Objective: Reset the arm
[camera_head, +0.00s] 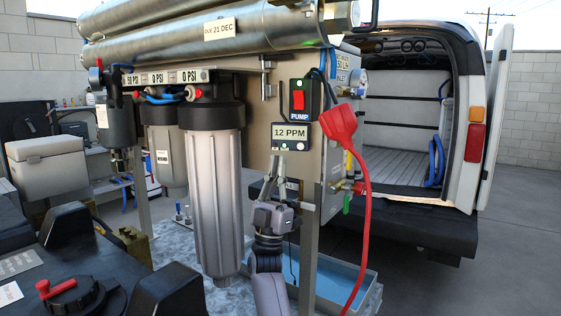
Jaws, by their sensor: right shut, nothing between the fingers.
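My right gripper (281,172) is in the lower middle of the head view, with its arm coming up from the bottom. It is shut and empty. Its fingertips point up, just below the 12 PPM display (290,136) on the front of the filter unit's panel (256,133). A small label shows beside the fingers; I cannot tell whether the fingertips touch the panel. My left gripper is not in view.
Filter housings (214,190) hang left of my right gripper. A red pump switch (299,100) sits above it. A red plug (339,123) with a hanging red cable is to the right. A blue tray (341,280) lies below. An open van (424,120) stands behind at right.

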